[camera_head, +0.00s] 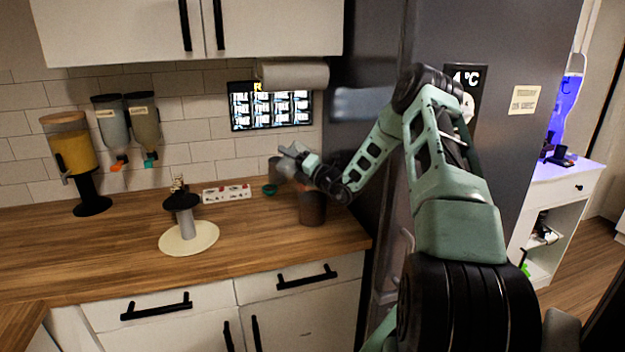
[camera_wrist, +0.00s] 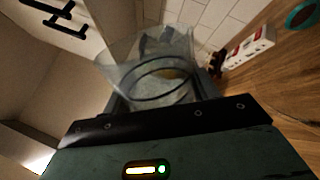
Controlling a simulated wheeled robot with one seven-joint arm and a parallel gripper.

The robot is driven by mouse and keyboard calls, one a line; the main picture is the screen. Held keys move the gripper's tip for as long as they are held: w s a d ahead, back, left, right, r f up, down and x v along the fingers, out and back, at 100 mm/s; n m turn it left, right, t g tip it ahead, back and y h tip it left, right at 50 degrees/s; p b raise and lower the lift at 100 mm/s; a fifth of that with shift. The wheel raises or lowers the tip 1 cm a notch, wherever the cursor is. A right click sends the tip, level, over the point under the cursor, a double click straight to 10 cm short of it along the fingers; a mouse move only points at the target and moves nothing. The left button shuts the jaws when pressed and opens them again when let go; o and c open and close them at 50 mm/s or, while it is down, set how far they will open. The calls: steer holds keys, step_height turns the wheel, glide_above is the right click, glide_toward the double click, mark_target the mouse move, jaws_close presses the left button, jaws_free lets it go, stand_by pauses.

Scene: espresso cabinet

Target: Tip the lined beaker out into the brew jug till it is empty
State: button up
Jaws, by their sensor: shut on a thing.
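My gripper (camera_head: 300,164) is at the end of my outstretched arm, above the right end of the counter. It is shut on the lined beaker, a clear vessel (camera_wrist: 150,72) with dark rings, which fills the middle of the wrist view and appears tilted. A yellowish patch shows through its wall; I cannot tell whether it is content or background. In the head view the beaker is small and hard to make out beside the gripper. A dark brown container (camera_head: 312,208), probably the brew jug, stands on the counter just below my gripper, its top partly hidden by my arm.
A teal ring-like item (camera_head: 269,190) and a white power strip (camera_head: 227,193) lie left of the container. A black-topped stand on a cream disc (camera_head: 189,238) and a yellow dispenser (camera_head: 72,155) are further left. The dark fridge (camera_head: 365,130) borders the right.

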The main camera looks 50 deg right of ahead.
mark_target(282, 169)
steer(key=shift+r+n+y, duration=0.4)
steer(key=shift+r+n, duration=0.1)
steer(key=shift+n, duration=0.5)
steer(key=a+f+n+b, duration=0.1)
steer(key=n, duration=0.1)
steer(key=a+f+n+g+b, duration=0.1)
steer(key=n+b, duration=0.1)
steer(key=f+n+y+b, duration=0.1)
steer(key=n+b, duration=0.1)
steer(key=shift+a+f+n+g, duration=0.25)
steer(key=shift+a+n+g, duration=0.05)
steer(key=shift+a, duration=0.1)
step_height(282, 169, down, 7)
steer(key=a+n+g+b, duration=0.1)
steer(key=a+n+b, duration=0.1)
steer(key=b, duration=0.5)
steer(key=shift+n, duration=0.9)
